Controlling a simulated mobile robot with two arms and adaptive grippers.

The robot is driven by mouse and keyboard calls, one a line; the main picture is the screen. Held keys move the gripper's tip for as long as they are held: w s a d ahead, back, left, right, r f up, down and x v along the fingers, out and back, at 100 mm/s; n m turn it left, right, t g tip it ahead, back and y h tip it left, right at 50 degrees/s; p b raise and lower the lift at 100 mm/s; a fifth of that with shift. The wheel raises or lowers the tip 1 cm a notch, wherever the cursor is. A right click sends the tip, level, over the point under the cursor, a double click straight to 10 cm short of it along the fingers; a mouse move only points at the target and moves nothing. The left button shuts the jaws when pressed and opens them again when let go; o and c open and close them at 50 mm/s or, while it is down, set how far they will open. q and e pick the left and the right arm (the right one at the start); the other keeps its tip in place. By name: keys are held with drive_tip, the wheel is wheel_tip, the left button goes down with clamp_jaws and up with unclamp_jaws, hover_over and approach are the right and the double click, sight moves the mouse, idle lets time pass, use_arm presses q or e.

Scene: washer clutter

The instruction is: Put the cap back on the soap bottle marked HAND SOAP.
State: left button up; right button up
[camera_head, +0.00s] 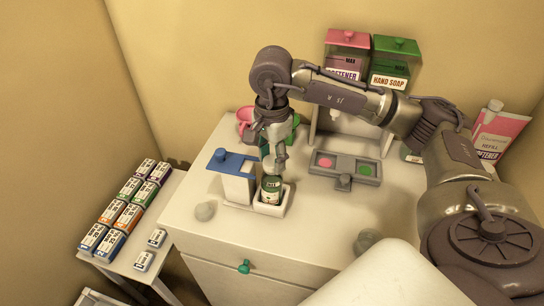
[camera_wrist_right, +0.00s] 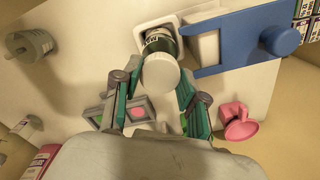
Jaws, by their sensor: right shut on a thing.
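A small green bottle with a white label band (camera_head: 271,189) stands in a white square holder (camera_head: 283,209) on the cabinet top. Its label is too small to read in full. In the wrist view the bottle (camera_wrist_right: 158,41) is seen from above, with a white round cap (camera_wrist_right: 160,74) in front of its top. My right gripper (camera_head: 270,166) is directly above the bottle, pointing down. In the wrist view its fingers (camera_wrist_right: 159,84) are closed on both sides of the cap. Whether the cap is seated on the neck cannot be told. My left gripper is not in view.
A white box with a blue lid (camera_head: 233,161) stands close left of the bottle. A grey tray with pink and green discs (camera_head: 345,167) is to the right. SOFTENER (camera_head: 345,65) and HAND SOAP (camera_head: 391,75) dispensers stand behind.

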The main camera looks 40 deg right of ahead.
drive_tip(key=shift+f+b, duration=0.2)
drive_tip(key=shift+b, duration=0.15)
idle(0.5)
drive_tip(key=o, duration=1.2)
drive_tip(key=shift+r, duration=0.1)
drive_tip(key=shift+r+p, duration=2)
drive_tip(key=shift+r, duration=1.45)
drive_tip(key=shift+f, duration=0.1)
